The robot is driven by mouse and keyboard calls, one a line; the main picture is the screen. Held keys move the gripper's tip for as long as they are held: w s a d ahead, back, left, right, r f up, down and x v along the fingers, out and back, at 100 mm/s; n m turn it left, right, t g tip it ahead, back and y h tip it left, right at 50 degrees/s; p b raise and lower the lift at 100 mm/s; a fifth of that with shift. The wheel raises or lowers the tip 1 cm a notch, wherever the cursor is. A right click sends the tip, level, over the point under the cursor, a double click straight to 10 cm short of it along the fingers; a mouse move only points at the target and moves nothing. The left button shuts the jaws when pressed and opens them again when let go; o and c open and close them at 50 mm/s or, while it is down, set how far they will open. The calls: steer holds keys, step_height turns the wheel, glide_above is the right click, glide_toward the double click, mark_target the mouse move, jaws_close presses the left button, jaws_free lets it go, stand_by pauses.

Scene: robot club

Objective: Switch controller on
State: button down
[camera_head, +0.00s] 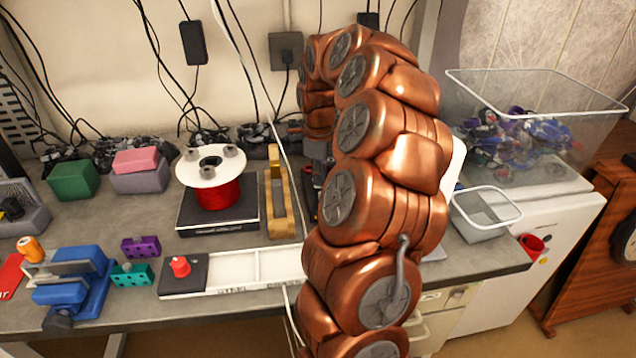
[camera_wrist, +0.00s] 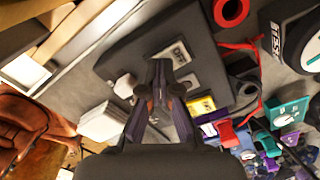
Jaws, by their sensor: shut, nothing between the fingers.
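In the wrist view a dark grey box (camera_wrist: 130,50), which looks like the controller, lies under my gripper (camera_wrist: 160,68). A plate reading "OFF" (camera_wrist: 180,53) shows on its face just right of the fingertips, with a yellow label (camera_wrist: 203,105) lower right and a white knob-like part (camera_wrist: 125,85) to the left. My fingers are shut and empty, over or close to the box; contact cannot be told. They hide part of its face. In the head view my copper arm hides most of the controller area, and the gripper (camera_head: 318,150) shows only partly behind it.
On the bench stand a red spool (camera_head: 218,193) on a black base, a yellow wooden frame (camera_head: 279,200), a white tray (camera_head: 255,268) beside a black box with a red knob (camera_head: 180,265), and a blue vise (camera_head: 75,280). A clear bin (camera_head: 590,165) stands right. Cables hang behind.

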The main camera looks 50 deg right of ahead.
steer(key=shift+f, duration=0.25)
steer(key=shift+r, duration=0.15)
steer(key=shift+r+b, duration=0.5)
steer(key=shift+r, duration=2.85)
